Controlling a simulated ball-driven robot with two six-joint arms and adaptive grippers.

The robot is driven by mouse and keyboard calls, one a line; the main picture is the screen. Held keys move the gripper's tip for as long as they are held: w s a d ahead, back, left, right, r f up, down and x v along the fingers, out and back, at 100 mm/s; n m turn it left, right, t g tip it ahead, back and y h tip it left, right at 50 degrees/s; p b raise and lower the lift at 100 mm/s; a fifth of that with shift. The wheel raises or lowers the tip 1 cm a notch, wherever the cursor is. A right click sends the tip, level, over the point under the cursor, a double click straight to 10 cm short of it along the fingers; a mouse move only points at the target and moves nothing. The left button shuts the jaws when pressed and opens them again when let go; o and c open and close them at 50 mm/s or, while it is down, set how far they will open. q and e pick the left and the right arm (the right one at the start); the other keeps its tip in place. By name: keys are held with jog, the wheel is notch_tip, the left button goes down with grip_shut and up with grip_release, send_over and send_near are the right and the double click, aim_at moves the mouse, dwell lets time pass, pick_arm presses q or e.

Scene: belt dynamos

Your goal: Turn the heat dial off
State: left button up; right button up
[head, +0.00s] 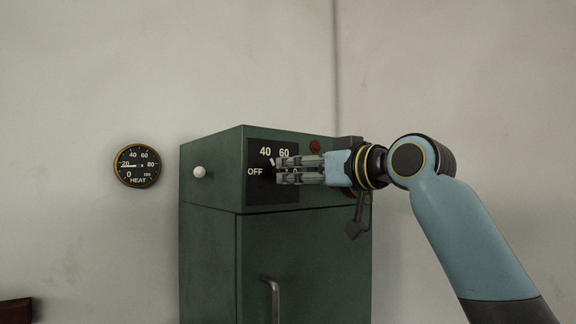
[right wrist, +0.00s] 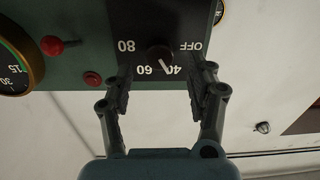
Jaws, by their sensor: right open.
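The heat dial is a small dark knob (right wrist: 159,56) on a black panel (head: 285,196) marked OFF, 40, 60 and 80, on the front of a green cabinet (head: 208,250). Its white pointer line, seen in the right wrist view, points close to the 40 mark. The knob is mostly hidden behind my gripper in the head view. My right gripper (head: 279,171) is open in front of the panel. In the right wrist view, its fingers (right wrist: 160,76) stand on either side below the knob; I cannot tell whether they touch it. My left gripper is not in view.
A round HEAT gauge (head: 138,166) hangs on the wall at left, its needle near 20. A white knob (head: 199,172) sits on the cabinet's side. A red button (right wrist: 92,79), a red-tipped lever (right wrist: 52,45) and another gauge (right wrist: 14,62) are near the panel. A handle (head: 274,299) is below.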

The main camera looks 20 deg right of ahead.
aim_at(287, 171)
jog(key=shift+p+x, duration=0.3)
jog(key=shift+x, duration=1.7)
jog(key=c, duration=1.1)
